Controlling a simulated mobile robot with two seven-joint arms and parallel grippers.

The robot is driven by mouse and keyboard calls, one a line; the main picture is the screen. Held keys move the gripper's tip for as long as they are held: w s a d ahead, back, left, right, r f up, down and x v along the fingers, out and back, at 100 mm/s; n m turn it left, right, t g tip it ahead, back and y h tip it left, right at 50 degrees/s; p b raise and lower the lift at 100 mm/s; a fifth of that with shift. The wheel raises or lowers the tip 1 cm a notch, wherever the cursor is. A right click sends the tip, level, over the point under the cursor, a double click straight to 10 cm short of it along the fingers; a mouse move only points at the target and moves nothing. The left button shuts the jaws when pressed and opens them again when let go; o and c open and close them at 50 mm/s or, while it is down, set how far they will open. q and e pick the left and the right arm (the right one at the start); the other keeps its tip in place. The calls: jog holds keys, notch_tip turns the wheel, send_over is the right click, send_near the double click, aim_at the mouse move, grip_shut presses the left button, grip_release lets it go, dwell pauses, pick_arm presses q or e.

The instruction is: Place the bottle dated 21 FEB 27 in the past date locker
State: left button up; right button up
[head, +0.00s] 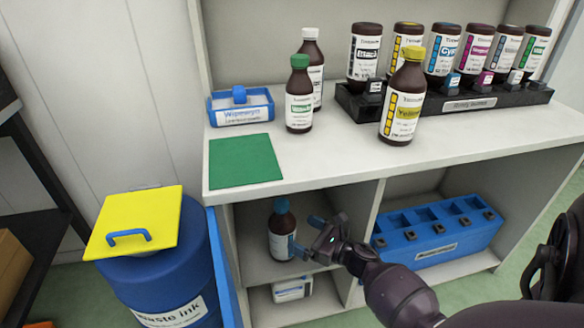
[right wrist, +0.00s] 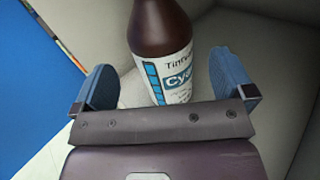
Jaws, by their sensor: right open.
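A brown bottle (head: 281,232) with a blue-banded label stands in the upper left compartment (head: 247,240) under the worktop. In the right wrist view the bottle (right wrist: 165,50) shows a label reading "Cy…"; no date can be read. My right gripper (head: 309,237) reaches into the compartment from the right. Its two blue fingers are open, one on each side of the bottle, with gaps visible in the right wrist view. No sign naming the past date locker is legible. My left gripper is not in view.
A blue panel (head: 226,280) stands at the compartment's left edge, beside a blue waste ink drum (head: 160,270). The worktop above holds a green mat (head: 245,160), a wipes tray (head: 262,114), a yellow-capped bottle (head: 403,100), and a black rack (head: 452,106) of bottles. A blue rack (head: 438,228) stands right.

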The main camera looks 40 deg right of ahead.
jog(key=v, duration=0.5)
jog(key=shift+s+d, duration=0.15)
jog(key=shift+s, duration=0.2)
